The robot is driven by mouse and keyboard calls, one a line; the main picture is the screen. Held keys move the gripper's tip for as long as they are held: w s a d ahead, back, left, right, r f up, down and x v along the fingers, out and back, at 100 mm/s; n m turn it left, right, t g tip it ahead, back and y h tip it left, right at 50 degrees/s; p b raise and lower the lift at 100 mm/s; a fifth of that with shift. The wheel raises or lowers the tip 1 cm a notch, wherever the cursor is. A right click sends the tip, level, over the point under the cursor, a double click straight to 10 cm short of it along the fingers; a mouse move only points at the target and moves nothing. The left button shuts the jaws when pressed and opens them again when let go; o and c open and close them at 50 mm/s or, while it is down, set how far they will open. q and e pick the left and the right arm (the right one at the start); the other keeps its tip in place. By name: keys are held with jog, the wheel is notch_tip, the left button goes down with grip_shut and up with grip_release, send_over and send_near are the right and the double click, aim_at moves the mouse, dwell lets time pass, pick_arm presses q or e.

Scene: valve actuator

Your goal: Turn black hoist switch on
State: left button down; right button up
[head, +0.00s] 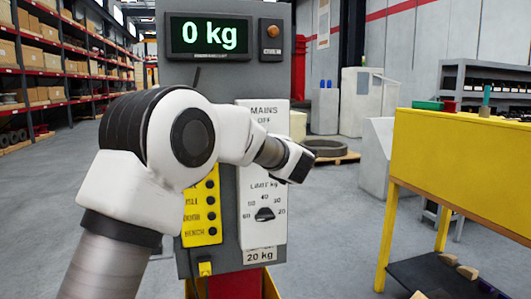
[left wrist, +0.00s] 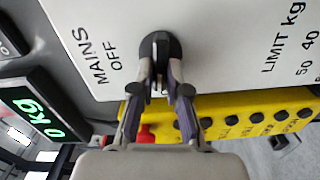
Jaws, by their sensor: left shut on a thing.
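The black hoist switch (left wrist: 158,47) is a round knob on the white plate beside the words MAINS and OFF in the left wrist view. My left gripper (left wrist: 160,82) is shut on this knob, with one finger on each side of it. In the head view my left arm reaches across the grey panel (head: 222,82), and its gripper (head: 293,162) lies in front of the white plate (head: 250,205). The knob is hidden there behind my arm. My right gripper is not in view.
Below the switch is a LIMIT kg knob (head: 264,214). A yellow button strip (head: 200,232) is beside the plate, and an orange lamp (head: 272,31) is at the panel's upper right. A yellow workbench (head: 460,155) stands at right. Shelves with boxes (head: 45,60) stand at left.

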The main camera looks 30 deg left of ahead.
pick_arm(q)
jog(key=shift+n+b, duration=0.5)
jog(key=shift+n, duration=0.2)
jog(key=c, duration=1.2)
grip_release()
jog(key=shift+o, duration=0.2)
jog(key=v, duration=1.2)
jog(key=shift+f, duration=0.15)
